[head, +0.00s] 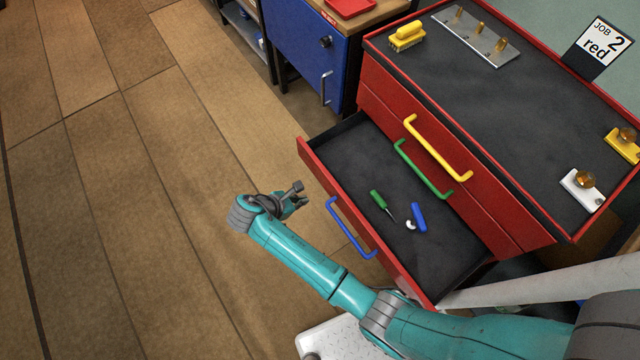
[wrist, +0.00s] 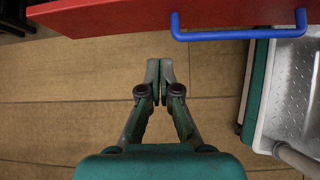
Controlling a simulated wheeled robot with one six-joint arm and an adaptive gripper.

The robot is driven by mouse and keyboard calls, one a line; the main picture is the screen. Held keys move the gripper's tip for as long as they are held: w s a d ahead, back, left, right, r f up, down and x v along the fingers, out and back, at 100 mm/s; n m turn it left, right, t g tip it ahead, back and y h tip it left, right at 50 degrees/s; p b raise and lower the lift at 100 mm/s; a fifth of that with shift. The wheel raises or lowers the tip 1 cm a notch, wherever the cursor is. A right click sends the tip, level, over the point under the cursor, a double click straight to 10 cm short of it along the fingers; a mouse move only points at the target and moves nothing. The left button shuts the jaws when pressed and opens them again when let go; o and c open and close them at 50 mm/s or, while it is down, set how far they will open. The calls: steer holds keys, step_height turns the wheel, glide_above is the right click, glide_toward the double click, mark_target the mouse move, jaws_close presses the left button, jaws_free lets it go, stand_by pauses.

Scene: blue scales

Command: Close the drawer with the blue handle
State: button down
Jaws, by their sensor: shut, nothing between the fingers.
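The drawer with the blue handle is the bottom drawer (head: 440,262) of a red cabinet and stands pulled out in the head view. Its blue handle (head: 349,228) is on the red front panel, and it also shows at the top of the wrist view (wrist: 238,36). A green-handled screwdriver (head: 378,199) and a blue-handled tool (head: 418,216) lie inside the drawer. My gripper (head: 301,195) is in front of the drawer face, left of the blue handle, apart from it. In the wrist view my gripper (wrist: 160,70) is shut and empty, below the red drawer front.
Above it, the drawers with the green handle (head: 422,170) and yellow handle (head: 437,148) are shut. The cabinet top holds a yellow brush (head: 407,36), a metal plate with brass pegs (head: 476,36) and a job sign (head: 598,48). A blue cabinet (head: 306,45) stands behind. Wooden floor to the left is clear.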

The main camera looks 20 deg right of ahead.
steer(key=w+a+r, duration=0.1)
steer(key=a+r, duration=0.1)
glide_toward(330, 186)
step_height(330, 186, down, 4)
steer(key=d, duration=0.2)
steer(key=shift+w+d+f+h, duration=0.15)
steer(key=shift+w+d+h, duration=0.15)
steer(key=shift+w, duration=0.05)
steer(key=shift+w+d, duration=0.15)
steer(key=shift+d, duration=0.45)
